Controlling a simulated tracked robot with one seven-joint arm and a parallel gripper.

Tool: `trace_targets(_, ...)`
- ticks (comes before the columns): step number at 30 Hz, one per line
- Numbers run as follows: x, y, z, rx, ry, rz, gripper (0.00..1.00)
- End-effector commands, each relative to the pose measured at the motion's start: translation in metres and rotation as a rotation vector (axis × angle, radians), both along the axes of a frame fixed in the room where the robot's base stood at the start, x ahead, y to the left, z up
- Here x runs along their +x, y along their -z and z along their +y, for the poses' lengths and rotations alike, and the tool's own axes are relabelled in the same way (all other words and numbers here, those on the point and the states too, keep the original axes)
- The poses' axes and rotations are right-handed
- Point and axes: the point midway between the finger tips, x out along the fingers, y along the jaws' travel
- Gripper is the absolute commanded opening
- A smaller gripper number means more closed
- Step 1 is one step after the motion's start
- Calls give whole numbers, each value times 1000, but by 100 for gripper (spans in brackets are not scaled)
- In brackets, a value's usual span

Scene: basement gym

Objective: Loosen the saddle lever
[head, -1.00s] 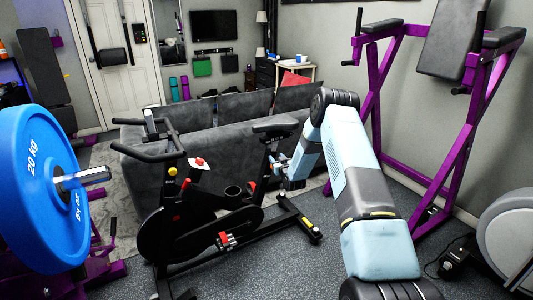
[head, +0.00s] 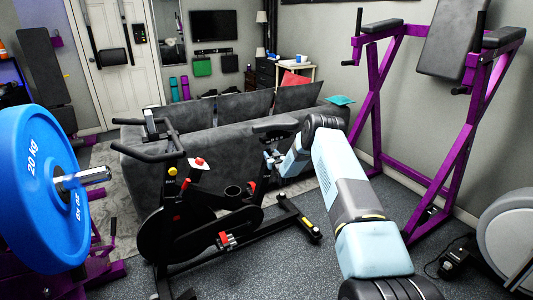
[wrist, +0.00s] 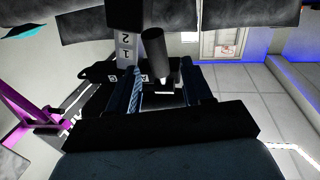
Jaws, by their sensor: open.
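The exercise bike's dark saddle (head: 275,125) tops a post at the bike's rear. My gripper (head: 270,160) is just below the saddle, beside the post; its fingers are small and partly hard to make out there. In the wrist view the post (wrist: 125,50) shows with numbers on it. A dark, rounded cylinder in front of it, which looks like the saddle lever (wrist: 154,48), stands tilted near the post. My open gripper (wrist: 168,88) has one finger on either side of the lever's lower end. I cannot tell whether either finger touches it.
The bike's handlebars (head: 150,150) are to the left and its rear foot bar (head: 300,218) is below my arm. A grey sofa (head: 230,120) stands close behind the bike. A purple frame (head: 365,110) rises to the right. A blue weight plate (head: 38,185) is at far left.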

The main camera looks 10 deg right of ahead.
Motion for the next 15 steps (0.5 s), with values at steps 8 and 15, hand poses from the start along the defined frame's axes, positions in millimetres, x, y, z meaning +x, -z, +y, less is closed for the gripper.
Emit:
trace_targets(8,29,0,4,-1,0,-1,50)
trace_targets(15,36,0,4,-1,0,0,50)
